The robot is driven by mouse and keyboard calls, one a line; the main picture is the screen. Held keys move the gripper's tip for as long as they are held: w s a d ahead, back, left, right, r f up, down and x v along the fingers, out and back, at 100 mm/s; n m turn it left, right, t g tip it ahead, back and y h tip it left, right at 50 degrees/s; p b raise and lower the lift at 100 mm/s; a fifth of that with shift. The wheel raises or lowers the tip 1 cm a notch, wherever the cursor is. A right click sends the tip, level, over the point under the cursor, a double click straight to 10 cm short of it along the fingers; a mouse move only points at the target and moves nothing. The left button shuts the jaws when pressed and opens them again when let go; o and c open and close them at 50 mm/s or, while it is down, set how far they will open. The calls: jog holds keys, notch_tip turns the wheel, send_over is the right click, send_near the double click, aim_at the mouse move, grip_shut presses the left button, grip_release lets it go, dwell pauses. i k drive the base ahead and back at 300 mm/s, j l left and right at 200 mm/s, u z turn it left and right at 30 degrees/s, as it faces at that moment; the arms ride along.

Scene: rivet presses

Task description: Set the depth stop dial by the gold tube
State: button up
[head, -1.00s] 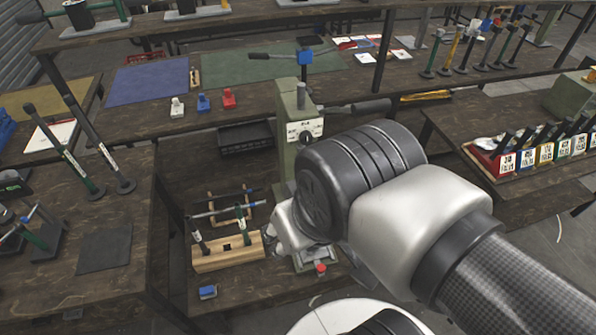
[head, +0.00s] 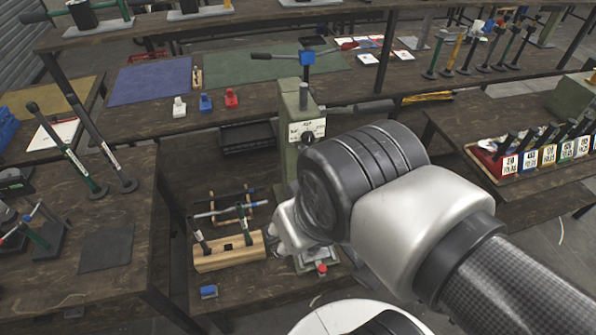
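The green rivet press (head: 287,140) stands at the middle table, upright, partly hidden behind my arm. On its upper front is a white plate with a dark round dial (head: 307,137); its markings are too small to read. The press's long dark lever reaches right, above my arm. I cannot make out a tube that is surely gold.
A wooden block (head: 228,256) holding several tools stands left of the press base, with a small blue block (head: 208,291) in front. A red button (head: 322,268) is on the base. A black tray (head: 247,135) lies behind. Labelled bins (head: 530,158) stand on the right table.

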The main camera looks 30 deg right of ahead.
aim_at(308, 138)
jog(key=j+z, duration=0.35)
jog(key=z, duration=0.15)
jog(key=j+z, duration=0.45)
jog(key=k+j+z, duration=0.15)
jog(key=z, duration=0.35)
jog(key=j, duration=0.15)
